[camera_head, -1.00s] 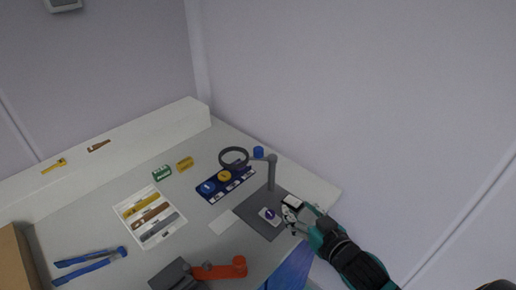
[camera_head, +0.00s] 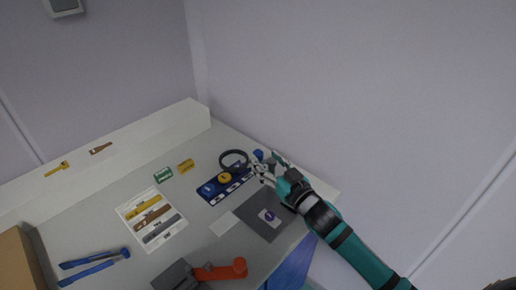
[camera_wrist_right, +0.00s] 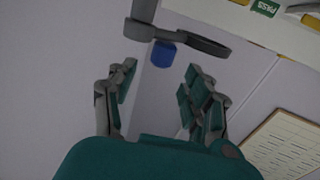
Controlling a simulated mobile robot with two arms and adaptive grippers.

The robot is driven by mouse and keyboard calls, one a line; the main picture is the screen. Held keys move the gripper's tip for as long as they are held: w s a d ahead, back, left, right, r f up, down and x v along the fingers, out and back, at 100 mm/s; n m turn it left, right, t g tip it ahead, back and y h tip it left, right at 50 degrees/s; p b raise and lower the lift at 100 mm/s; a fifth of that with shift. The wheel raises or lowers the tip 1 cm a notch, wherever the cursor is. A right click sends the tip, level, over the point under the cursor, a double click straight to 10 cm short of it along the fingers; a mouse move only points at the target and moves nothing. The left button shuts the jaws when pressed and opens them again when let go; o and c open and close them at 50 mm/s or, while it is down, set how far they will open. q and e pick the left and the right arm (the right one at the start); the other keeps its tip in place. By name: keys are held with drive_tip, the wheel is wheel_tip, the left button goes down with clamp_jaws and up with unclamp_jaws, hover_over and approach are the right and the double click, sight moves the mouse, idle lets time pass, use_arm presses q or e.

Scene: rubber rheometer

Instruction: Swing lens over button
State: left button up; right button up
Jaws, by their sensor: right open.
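The lens (camera_head: 233,160) is a dark ring on a side arm, over the back end of the blue tray in the head view. In the right wrist view the lens ring (camera_wrist_right: 196,40), its arm and its grey post (camera_wrist_right: 144,10) show ahead of the fingers. The purple button (camera_head: 269,216) sits on a small white card on a dark grey mat (camera_head: 252,224), off to the front right of the lens. My right gripper (camera_head: 258,168) is open beside the lens arm, and hides the post in the head view. I cannot tell whether it touches. My left gripper is not in view.
The blue tray (camera_head: 209,199) with round pieces lies under the lens. A blue cylinder (camera_wrist_right: 163,54) stands behind the lens arm. A wall rises at right.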

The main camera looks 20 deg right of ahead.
sight(261, 155)
drive_tip(key=w, duration=0.3)
drive_tip(key=w+a, duration=0.1)
drive_tip(key=w, duration=0.1)
drive_tip(key=shift+p, duration=0.3)
